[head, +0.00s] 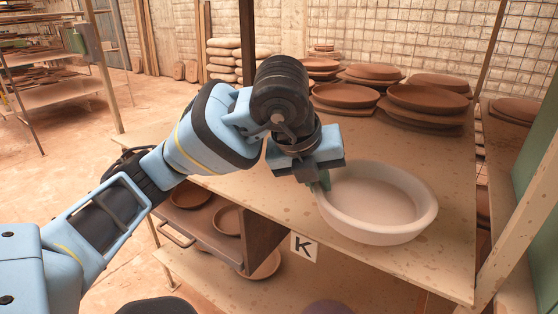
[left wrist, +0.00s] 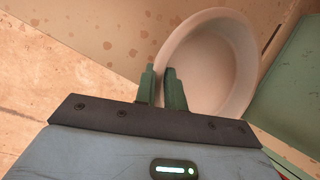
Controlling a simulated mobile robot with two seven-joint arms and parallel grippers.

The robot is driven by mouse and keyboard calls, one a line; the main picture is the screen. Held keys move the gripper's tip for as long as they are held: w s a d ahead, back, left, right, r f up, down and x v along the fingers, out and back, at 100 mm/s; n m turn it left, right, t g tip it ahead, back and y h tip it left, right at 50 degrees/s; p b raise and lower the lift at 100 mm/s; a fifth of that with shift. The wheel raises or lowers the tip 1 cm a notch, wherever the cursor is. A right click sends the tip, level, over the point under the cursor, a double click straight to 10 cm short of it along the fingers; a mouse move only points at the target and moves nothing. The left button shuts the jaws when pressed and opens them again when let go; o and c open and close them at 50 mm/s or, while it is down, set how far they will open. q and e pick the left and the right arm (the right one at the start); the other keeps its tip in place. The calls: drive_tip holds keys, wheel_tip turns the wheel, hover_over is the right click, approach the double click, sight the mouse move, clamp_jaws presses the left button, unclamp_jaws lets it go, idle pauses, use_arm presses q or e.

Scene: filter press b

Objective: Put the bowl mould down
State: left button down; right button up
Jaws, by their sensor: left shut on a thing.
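The bowl mould (head: 375,203) is a wide, pale, round bowl with its hollow side up. In the head view it is at the front of the shelf top (head: 250,182), just above the K label, and looks level. I cannot tell whether it touches the shelf. My left gripper (head: 322,184) is at the bowl's left rim, shut on the bowl wall with one finger inside. In the left wrist view the bowl mould (left wrist: 215,65) lies beyond the green fingers of the left gripper (left wrist: 162,84). My right gripper is not in view.
Stacks of brown clay plates (head: 428,98) stand at the back of the shelf top. A wooden post (head: 520,195) rises at the right. Below are a brown open box (head: 210,222) with dishes and a K label (head: 304,247). The shelf left of the bowl is clear.

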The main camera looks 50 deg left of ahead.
use_arm(q)
drive_tip(key=w+a, duration=0.1)
drive_tip(key=a, duration=0.3)
drive_tip(key=w+a, duration=0.2)
drive_tip(key=a, duration=0.3)
drive_tip(key=w+a+f+b, duration=0.1)
drive_tip(key=w+a, duration=0.1)
drive_tip(key=a, duration=0.2)
drive_tip(key=shift+w+a+f, duration=0.1)
drive_tip(key=shift+w+a, duration=0.1)
drive_tip(key=shift+f, duration=0.1)
wheel_tip(320, 180, down, 3)
drive_tip(key=shift+f+b, duration=0.2)
drive_tip(key=shift+b, duration=0.3)
drive_tip(key=c, duration=1.9)
unclamp_jaws()
drive_tip(key=shift+f, duration=0.15)
drive_tip(key=shift+c, duration=0.2)
drive_tip(key=o, duration=0.5)
drive_tip(key=shift+c, duration=0.2)
